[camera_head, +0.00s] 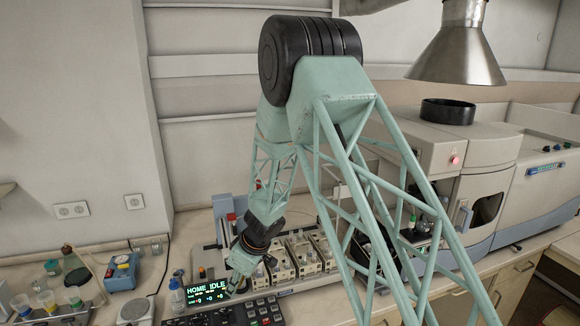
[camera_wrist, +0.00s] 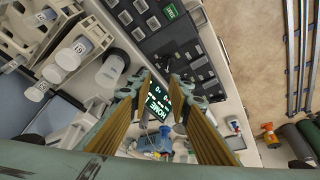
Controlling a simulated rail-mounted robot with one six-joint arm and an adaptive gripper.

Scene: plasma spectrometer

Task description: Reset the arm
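My arm reaches across the head view as green lattice links with dark joints. Its end, my gripper (camera_head: 240,268), points down above the bench, close to the lit display (camera_head: 207,290) that reads "HOME IDLE". In the wrist view my gripper (camera_wrist: 164,95) is open, its two ridged fingers apart. Nothing shows held between them. The display (camera_wrist: 156,103) shows in the gap between the fingers, beyond the tips. Part of the bench behind my arm is hidden in the head view.
A keypad panel (camera_head: 265,313) lies at the front of the bench. A rack of white-capped bottles (camera_head: 300,255) stands right of my gripper. The large spectrometer (camera_head: 480,180) stands at right under a metal hood (camera_head: 460,55). A blue device (camera_head: 122,272) and small glassware are at left.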

